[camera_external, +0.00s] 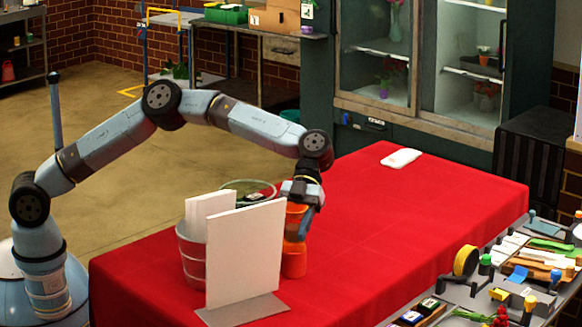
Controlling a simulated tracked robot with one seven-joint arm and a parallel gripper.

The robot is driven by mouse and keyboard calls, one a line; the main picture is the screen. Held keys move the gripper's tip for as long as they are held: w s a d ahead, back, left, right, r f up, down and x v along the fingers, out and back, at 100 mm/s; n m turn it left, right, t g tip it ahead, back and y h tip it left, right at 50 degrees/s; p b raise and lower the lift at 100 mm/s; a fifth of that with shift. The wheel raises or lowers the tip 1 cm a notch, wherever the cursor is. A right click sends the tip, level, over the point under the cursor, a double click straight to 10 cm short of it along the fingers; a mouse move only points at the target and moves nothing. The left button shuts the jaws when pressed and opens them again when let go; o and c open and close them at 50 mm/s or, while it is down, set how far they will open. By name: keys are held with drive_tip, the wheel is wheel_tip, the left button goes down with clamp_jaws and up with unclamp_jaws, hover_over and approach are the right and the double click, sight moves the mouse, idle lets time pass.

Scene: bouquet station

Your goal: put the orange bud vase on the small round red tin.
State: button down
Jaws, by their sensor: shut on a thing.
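The orange bud vase (297,222) is upright over the red cloth. My gripper (299,206) is shut on its upper part from above. A white upright panel hides the left edge of both.
The white panel (245,255) stands on a grey foot just left of the vase. Behind it are a metal bucket (191,255) and a round clear dish (248,186). A folded white cloth (401,158) lies far back. The red table's right side (420,220) is clear.

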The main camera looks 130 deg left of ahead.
drive_tip(key=shift+c, duration=2.3)
unclamp_jaws()
drive_tip(key=v, duration=1.2)
drive_tip(key=shift+d+r, duration=0.1)
